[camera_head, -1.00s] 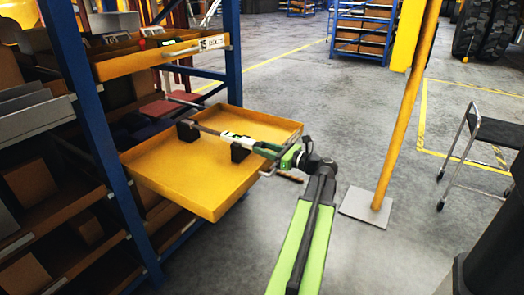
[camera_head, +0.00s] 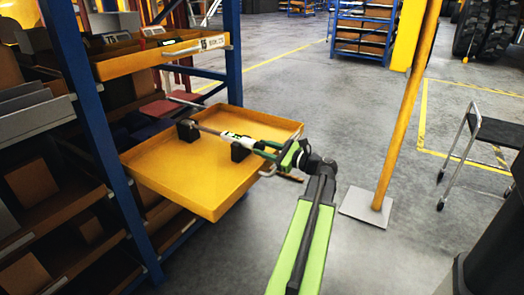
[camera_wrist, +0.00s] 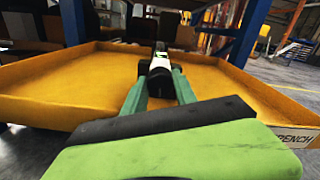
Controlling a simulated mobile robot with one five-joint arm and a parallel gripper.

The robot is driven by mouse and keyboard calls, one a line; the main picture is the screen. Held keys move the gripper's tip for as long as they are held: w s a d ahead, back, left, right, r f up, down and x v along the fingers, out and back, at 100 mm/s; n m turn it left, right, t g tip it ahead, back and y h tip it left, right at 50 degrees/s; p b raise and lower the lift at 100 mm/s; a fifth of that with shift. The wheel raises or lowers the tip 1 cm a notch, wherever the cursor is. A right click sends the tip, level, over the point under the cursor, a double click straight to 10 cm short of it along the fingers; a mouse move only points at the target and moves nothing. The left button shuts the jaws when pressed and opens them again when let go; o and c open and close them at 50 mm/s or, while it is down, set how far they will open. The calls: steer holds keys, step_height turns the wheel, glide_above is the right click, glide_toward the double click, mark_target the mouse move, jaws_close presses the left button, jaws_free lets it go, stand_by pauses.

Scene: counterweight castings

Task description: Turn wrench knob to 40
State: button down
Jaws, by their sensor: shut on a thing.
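The wrench (camera_head: 212,132) is a long dark tool with a pale label band. It lies across two black cradles (camera_head: 241,152) in a yellow tray (camera_head: 190,186). My gripper (camera_head: 270,147) is at the wrench's near end, over the tray's front edge. In the wrist view my gripper's two green fingers (camera_wrist: 160,72) are shut on either side of the black knob end (camera_wrist: 159,68). The wrench runs straight away beyond it, with its white and green band (camera_wrist: 161,54) showing. The knob's scale and reading cannot be made out.
The tray is pulled out from a blue-framed rack (camera_head: 97,150). Another yellow tray (camera_head: 150,60) with small items sits above it. A yellow post (camera_head: 400,140) on a plate stands right of my arm, and a black-topped cart (camera_head: 495,130) is further right. Grey floor is open beyond.

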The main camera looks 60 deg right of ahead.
steer(key=c, duration=1)
jaws_free()
steer(key=s, duration=1.7)
steer(key=shift+s, duration=0.25)
steer(key=shift+a, duration=0.1)
